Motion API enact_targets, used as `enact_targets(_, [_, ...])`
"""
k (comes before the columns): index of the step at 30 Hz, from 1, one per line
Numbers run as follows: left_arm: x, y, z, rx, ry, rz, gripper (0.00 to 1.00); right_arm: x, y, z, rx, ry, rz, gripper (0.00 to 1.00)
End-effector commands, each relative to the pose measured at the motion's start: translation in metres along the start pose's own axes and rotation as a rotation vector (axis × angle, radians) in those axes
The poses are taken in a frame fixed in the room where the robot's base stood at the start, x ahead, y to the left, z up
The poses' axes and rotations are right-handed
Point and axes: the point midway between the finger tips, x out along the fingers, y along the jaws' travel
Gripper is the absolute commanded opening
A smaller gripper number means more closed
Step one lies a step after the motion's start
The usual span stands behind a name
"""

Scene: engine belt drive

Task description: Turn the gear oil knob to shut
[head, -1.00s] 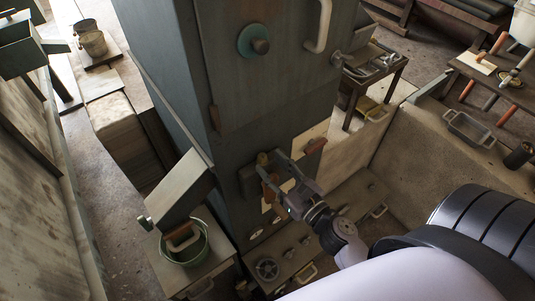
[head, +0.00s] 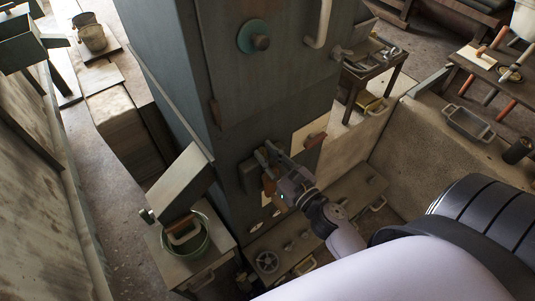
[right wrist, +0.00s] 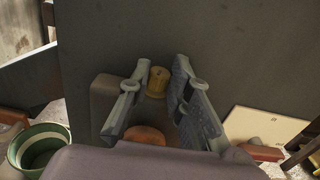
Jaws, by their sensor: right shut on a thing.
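A yellow, ribbed knob (right wrist: 157,82) stands out from the dark cabinet face in the right wrist view. My right gripper (head: 266,153) is at the lower part of the cabinet front, its fingers pointing at the face. In the right wrist view the fingertips of the gripper (right wrist: 160,76) are on either side of the yellow knob, and the jaws are shut on it. An orange rounded part (right wrist: 146,135) shows between the fingers, nearer the palm. In the head view the gripper mostly hides the knob. No label on it can be read. My left gripper is not in view.
The tall dark cabinet (head: 245,85) carries a teal round dial (head: 248,36) and a pale handle (head: 320,24) higher up. A red-handled part (head: 315,140) is close to the right of the gripper. A green bucket (head: 184,243) stands at lower left.

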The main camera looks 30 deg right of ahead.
Motion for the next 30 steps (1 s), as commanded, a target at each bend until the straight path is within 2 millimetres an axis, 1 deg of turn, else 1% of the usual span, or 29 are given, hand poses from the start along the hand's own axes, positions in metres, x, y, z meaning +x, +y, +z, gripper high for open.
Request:
enact_targets(1, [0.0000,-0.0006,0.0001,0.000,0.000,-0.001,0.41,-0.0001,0.0002,0.0000,0.000,0.000,0.000,0.06])
enact_targets(4, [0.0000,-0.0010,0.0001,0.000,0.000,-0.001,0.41,-0.0001,0.0002,0.0000,0.001,0.000,0.000,0.00])
enact_targets(11, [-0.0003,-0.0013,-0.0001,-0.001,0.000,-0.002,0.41,0.0000,-0.0002,0.0001,-0.001,-0.001,0.010,0.00])
enact_targets(16, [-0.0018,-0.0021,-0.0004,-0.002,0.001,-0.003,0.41,0.0004,-0.0028,0.0004,-0.007,-0.005,0.112,0.00])
enact_targets(22, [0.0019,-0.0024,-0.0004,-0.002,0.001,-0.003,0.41,0.0009,-0.0054,-0.0004,-0.004,-0.008,0.241,0.00])
enact_targets(30, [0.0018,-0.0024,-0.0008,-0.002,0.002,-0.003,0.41,0.0005,-0.0057,0.0001,0.001,-0.007,0.267,0.00])
